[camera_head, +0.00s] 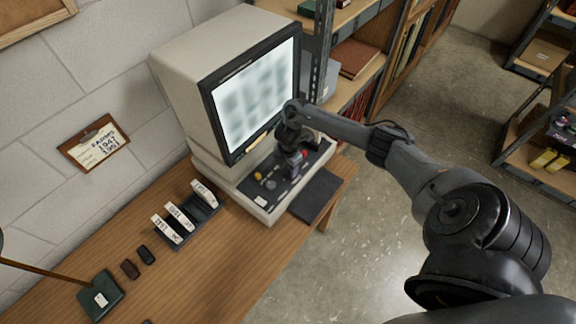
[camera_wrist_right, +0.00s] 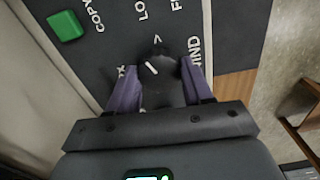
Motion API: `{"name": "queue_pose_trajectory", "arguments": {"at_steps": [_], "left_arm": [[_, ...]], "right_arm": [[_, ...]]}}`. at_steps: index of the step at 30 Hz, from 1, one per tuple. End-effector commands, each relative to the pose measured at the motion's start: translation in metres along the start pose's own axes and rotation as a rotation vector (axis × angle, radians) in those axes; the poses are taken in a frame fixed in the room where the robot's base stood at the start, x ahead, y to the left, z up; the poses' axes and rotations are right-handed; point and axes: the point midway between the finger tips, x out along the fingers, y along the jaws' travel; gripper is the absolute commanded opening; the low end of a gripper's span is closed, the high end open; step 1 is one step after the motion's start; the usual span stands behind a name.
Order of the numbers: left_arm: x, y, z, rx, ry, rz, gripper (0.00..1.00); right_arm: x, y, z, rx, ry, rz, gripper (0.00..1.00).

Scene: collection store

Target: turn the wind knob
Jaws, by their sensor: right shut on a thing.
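The microfilm reader (camera_head: 190,75) stands on the wooden desk with its screen lit and blurred. Its dark control panel (camera_head: 277,190) is at the front of the base. In the right wrist view the dark wind knob (camera_wrist_right: 153,69), with a white pointer line, sits beside the partly hidden "WIND" lettering. My right gripper (camera_wrist_right: 159,72) has its two purple fingers shut on the knob's sides. In the head view the right gripper (camera_head: 294,163) points down onto the panel and hides the knob. My left gripper is in neither view.
A green button (camera_wrist_right: 66,26) is by the "COPY" label. A yellow control (camera_head: 258,176) and a red one (camera_head: 304,153) are on the panel. A rack of white boxes (camera_head: 202,208) stands left of the reader.

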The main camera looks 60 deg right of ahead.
Motion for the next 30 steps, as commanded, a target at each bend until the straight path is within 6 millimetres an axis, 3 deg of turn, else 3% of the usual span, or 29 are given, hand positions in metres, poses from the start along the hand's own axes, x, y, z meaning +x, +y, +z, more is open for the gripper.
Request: {"name": "queue_pose_trajectory", "arguments": {"at_steps": [1,12,30], "left_arm": [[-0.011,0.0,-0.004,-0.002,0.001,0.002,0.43],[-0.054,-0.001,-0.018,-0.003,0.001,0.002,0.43],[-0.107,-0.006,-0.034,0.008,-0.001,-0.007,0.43]], "right_arm": [[-0.005,-0.001,0.0,0.033,0.0,-0.002,0.2],[-0.006,-0.001,-0.001,0.365,0.0,-0.002,0.2],[-0.005,0.0,-0.001,0.936,0.0,-0.002,0.2]]}}
